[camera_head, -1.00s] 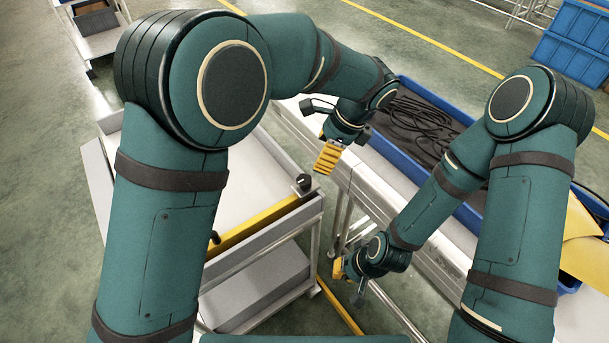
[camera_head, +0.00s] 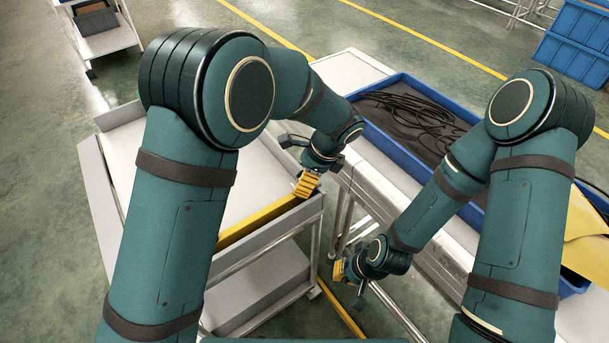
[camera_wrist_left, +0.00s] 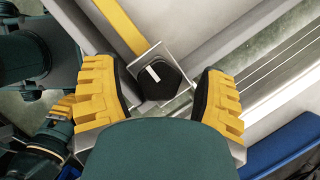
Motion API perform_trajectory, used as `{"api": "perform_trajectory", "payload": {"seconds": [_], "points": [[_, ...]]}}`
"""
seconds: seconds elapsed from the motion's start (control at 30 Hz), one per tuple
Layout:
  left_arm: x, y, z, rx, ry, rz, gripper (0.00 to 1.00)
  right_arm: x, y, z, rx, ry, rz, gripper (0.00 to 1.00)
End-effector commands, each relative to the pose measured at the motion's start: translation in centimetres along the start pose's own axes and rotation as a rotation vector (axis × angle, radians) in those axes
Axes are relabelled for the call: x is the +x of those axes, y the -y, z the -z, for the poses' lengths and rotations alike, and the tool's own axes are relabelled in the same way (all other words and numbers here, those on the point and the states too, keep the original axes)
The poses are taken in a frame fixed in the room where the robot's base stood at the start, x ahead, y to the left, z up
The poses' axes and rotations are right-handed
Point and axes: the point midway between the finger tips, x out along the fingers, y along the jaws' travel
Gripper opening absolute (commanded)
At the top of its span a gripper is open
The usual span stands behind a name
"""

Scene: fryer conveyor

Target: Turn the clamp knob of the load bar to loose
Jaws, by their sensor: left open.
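The black clamp knob (camera_wrist_left: 160,82) with a white mark sits on a metal bracket at the end of the yellow load bar (camera_wrist_left: 122,25). My left gripper (camera_wrist_left: 160,98) is open, with one ribbed yellow finger on each side of the knob and gaps on both sides. In the head view the left gripper (camera_head: 305,188) is over the end of the load bar (camera_head: 258,221) and hides the knob. My right gripper (camera_head: 340,271) hangs low beside the conveyor, well away from the knob; its fingers are too small to judge.
The load bar lies along the edge of a white cart (camera_head: 128,152) with a lower shelf. The conveyor (camera_head: 385,185) stands right of the cart, with a blue tray (camera_head: 400,148) of black cables on it. Blue crates (camera_head: 575,40) stand at the far right.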

Motion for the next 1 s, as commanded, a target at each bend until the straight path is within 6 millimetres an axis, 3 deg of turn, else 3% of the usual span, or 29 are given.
{"api": "perform_trajectory", "payload": {"seconds": [0.07,0.2,0.27,0.67,1.0], "points": [[0.0,0.0,0.0,0.0,0.0,0.0,0.69,0.0,0.0,0.0,0.0,0.0,0.0,0.0],[0.0,0.0,0.0,0.0,0.0,0.0,0.2,0.0,0.0,0.0,0.0,0.0,0.0,0.0],[0.0,0.0,0.0,0.0,0.0,0.0,0.04,0.0,0.0,0.0,0.0,0.0,0.0,0.0],[0.0,-0.1,0.0,-0.024,0.001,-0.013,0.04,-0.2,0.1,0.0,0.0,0.001,0.0,0.0],[-0.1,0.0,-0.1,-0.209,0.002,-0.091,0.04,-1.8,0.7,-0.1,0.001,0.008,0.0,0.0]]}}
